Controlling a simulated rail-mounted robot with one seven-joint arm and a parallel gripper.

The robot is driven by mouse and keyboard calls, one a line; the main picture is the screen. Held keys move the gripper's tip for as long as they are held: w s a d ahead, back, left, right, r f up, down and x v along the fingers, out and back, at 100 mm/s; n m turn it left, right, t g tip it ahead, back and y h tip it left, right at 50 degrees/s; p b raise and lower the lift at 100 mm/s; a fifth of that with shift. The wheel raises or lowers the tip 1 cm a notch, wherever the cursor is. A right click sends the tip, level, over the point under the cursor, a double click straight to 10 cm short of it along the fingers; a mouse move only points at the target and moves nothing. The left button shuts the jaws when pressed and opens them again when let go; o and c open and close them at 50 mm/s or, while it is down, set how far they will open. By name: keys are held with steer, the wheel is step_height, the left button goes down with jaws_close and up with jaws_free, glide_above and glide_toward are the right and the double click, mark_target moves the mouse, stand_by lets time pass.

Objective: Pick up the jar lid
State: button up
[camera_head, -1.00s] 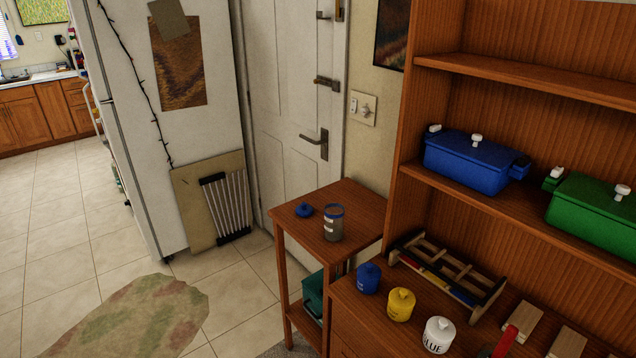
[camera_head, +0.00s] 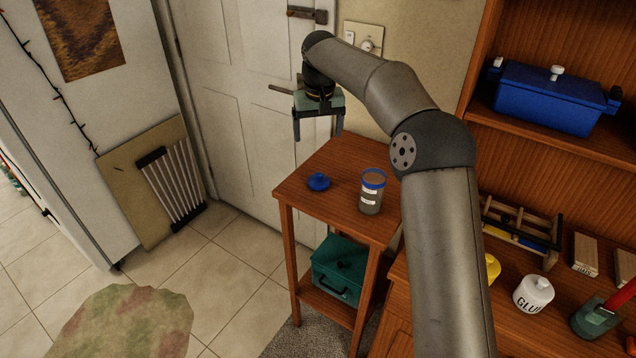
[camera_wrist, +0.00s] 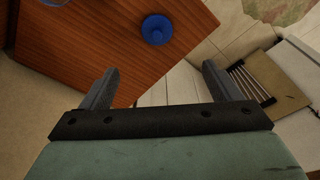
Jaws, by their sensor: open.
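The blue jar lid (camera_head: 318,182) lies on the small wooden side table (camera_head: 290,188), left of the jar (camera_head: 371,192). It has a round knob on top. The jar is clear-bodied with a blue rim and stands upright and open-topped. My gripper (camera_head: 318,138) is open and empty, pointing down above the back of the table and above the lid. In the wrist view the lid (camera_wrist: 157,29) shows at the top, beyond my open fingers (camera_wrist: 160,88); part of the jar's blue rim shows at the top left corner.
A teal box (camera_head: 338,268) sits on the table's lower shelf. The door (camera_head: 235,100) with its handle stands close behind my gripper.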

steer(key=p, duration=0.2)
glide_toward(319, 174)
steer(key=f, duration=0.5)
steer(key=shift+w+a+f, duration=0.1)
steer(key=shift+w+a, duration=0.2)
steer(key=shift+w, duration=0.05)
steer(key=shift+w+d+f+p, duration=0.15)
steer(key=shift+f+p, duration=0.2)
steer(key=shift+f, duration=0.55)
steer(key=shift+w+a+f+p, duration=0.1)
steer(key=shift+w+f+p, duration=0.2)
steer(key=shift+f, duration=0.55)
steer(key=shift+w+d+f+p, duration=0.1)
steer(key=shift+f+p, duration=0.3)
steer(key=shift+f, duration=0.5)
steer(key=c, duration=1)
